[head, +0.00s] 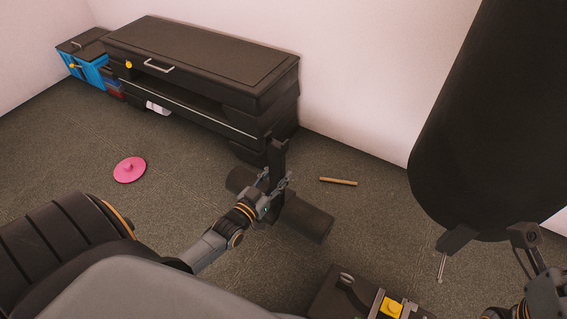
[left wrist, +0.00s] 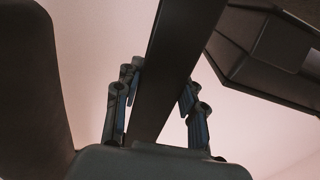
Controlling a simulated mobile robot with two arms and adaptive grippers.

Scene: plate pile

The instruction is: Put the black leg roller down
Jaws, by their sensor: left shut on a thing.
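The black leg roller (head: 306,219) has thick dark cylinders on both sides of a flat upright bar. My left gripper (head: 276,186) is shut on that bar, in front of the dark cabinet's right end. The left wrist view shows the bar (left wrist: 178,60) rising between the gripper's fingers (left wrist: 158,102), with a dark rounded cylinder at the left. The roller's underside is hidden, so I cannot tell whether it touches the floor. My right gripper (head: 525,240) is partly visible at the lower right; its jaw state is unclear.
A long dark cabinet (head: 200,62) stands against the wall, with a blue box (head: 88,70) at its left. A pink disc (head: 129,170) and a wooden stick (head: 338,181) lie on the carpet. A big black cylinder (head: 480,120) fills the upper right. A toolbox (head: 335,295) is at the bottom.

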